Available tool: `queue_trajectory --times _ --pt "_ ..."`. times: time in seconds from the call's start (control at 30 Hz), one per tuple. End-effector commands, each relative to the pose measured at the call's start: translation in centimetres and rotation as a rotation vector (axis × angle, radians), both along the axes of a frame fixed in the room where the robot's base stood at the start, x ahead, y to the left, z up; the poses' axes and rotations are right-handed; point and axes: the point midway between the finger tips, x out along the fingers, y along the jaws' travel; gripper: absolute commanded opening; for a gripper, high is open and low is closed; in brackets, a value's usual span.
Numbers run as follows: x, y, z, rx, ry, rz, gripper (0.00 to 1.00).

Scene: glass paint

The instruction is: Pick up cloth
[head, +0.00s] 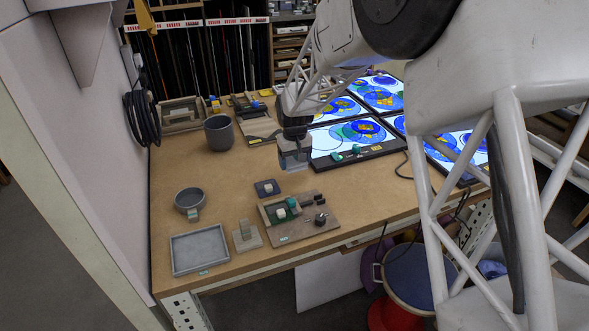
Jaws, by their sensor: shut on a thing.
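My gripper (294,149) is over the middle of the wooden table, in front of the lit panels. It points down and is shut on a small grey piece that looks like the cloth (294,164). The cloth shows between and below the fingers, and the fingers hide part of it. I cannot tell whether its lower edge touches the tabletop.
A dark grey pot (219,133) stands behind left. Lit panels (352,151) fill the right.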

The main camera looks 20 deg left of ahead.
Motion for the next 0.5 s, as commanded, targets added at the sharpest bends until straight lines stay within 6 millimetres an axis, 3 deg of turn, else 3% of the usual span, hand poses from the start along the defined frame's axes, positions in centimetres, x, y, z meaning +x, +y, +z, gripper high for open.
queue_trajectory --times 0.23,0.5 --pt "0.0 0.0 3.6 0.001 -0.001 0.000 0.51" --pt "0.0 0.0 5.1 -0.001 0.001 0.000 0.51"
